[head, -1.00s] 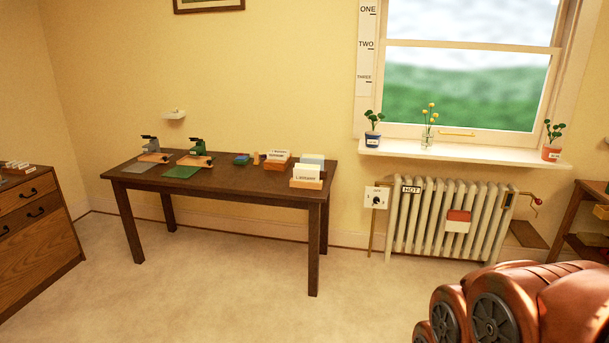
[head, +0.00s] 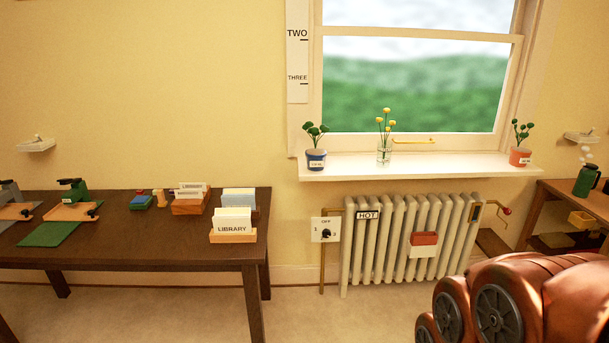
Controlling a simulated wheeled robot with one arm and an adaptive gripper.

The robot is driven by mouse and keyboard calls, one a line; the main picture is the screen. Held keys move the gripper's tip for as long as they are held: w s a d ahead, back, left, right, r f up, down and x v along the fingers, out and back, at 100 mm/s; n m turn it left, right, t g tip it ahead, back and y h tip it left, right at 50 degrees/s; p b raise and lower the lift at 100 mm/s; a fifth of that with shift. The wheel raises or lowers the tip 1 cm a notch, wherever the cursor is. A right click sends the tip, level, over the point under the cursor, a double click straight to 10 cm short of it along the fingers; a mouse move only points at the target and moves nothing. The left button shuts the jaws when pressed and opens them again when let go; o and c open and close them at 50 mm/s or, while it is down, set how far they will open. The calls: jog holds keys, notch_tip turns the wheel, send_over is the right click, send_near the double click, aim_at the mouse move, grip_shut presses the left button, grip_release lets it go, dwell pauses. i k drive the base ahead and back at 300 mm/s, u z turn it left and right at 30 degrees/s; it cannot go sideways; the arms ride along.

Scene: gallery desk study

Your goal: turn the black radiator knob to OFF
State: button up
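The black radiator knob (head: 326,233) sits on a white square plate (head: 318,238) on the wall, just left of the radiator. The plate has OFF printed at its top and a mark like "1" at its left. The knob is too small to tell exactly where its pointer stands. My gripper does not show; only my reddish-brown arm links are in view at the lower right, apart from the knob.
A dark desk (head: 120,240) with card boxes and stamping tools stands left of the knob. Potted plants line the window sill (head: 420,165) above the radiator. A red-and-white box (head: 423,244) hangs on the radiator front. A shelf unit (head: 575,208) stands at right. The floor before the knob looks clear.

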aim_at(325, 233)
jog(key=u, duration=0.4)
jog(key=i, duration=0.6)
jog(key=u, duration=0.7)
jog(key=i, duration=1.35)
jog(key=z, duration=0.5)
